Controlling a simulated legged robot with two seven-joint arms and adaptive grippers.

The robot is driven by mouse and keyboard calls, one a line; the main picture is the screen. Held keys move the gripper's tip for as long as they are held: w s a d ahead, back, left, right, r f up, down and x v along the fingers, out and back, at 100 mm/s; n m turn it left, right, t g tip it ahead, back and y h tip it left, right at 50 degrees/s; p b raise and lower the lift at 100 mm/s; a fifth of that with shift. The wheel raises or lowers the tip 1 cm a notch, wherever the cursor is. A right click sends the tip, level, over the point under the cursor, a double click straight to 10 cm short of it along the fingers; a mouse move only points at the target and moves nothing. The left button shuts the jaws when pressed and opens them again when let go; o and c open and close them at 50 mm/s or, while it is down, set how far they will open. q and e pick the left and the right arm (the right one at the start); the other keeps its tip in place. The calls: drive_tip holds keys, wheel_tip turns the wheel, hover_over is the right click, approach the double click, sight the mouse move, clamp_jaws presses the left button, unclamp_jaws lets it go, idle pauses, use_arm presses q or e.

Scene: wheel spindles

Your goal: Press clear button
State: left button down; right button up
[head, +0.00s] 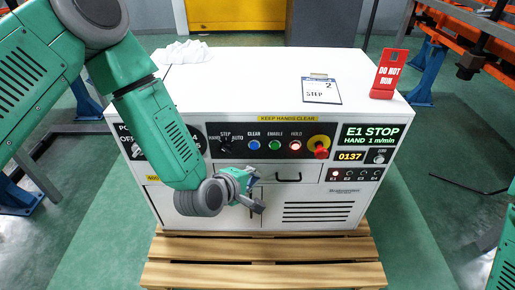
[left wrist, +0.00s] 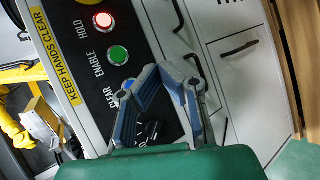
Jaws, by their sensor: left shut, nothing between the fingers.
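The blue CLEAR button (head: 254,145) is on the black panel of the white cabinet, left of the green ENABLE button (head: 275,145) and the lit red HOLD button (head: 296,146). My left gripper (head: 260,205) is in front of the cabinet, below the button row in the head view. In the left wrist view its fingers (left wrist: 158,72) close together, empty. There the ENABLE button (left wrist: 118,55) and HOLD button (left wrist: 104,20) show beyond them. The CLEAR label is beside the left finger, which hides most or all of its button. I cannot tell any contact. My right gripper is out of view.
A red emergency knob (head: 320,150) is right of HOLD; a mode selector (head: 226,146) is left of CLEAR. A drawer handle (head: 288,178) sticks out below.

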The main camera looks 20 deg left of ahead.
sight(254, 145)
use_arm(q)
drive_tip(key=shift+w+a+b, duration=0.4)
drive_tip(key=shift+w, duration=1)
drive_tip(key=shift+w+a+b, duration=0.4)
drive_tip(key=shift+w+a, duration=0.05)
drive_tip(key=shift+w, duration=0.95)
drive_tip(key=shift+w+a+b, duration=0.4)
drive_tip(key=shift+w, duration=1)
drive_tip(key=shift+w+a, duration=0.15)
drive_tip(key=shift+w, duration=0.2)
drive_tip(key=shift+w+a+r, duration=0.1)
drive_tip(key=shift+w, duration=0.25)
drive_tip(key=shift+s, duration=0.1)
drive_tip(key=shift+s+d+p, duration=0.25)
drive_tip(key=shift+s+p, duration=0.05)
drive_tip(key=shift+s, duration=0.35)
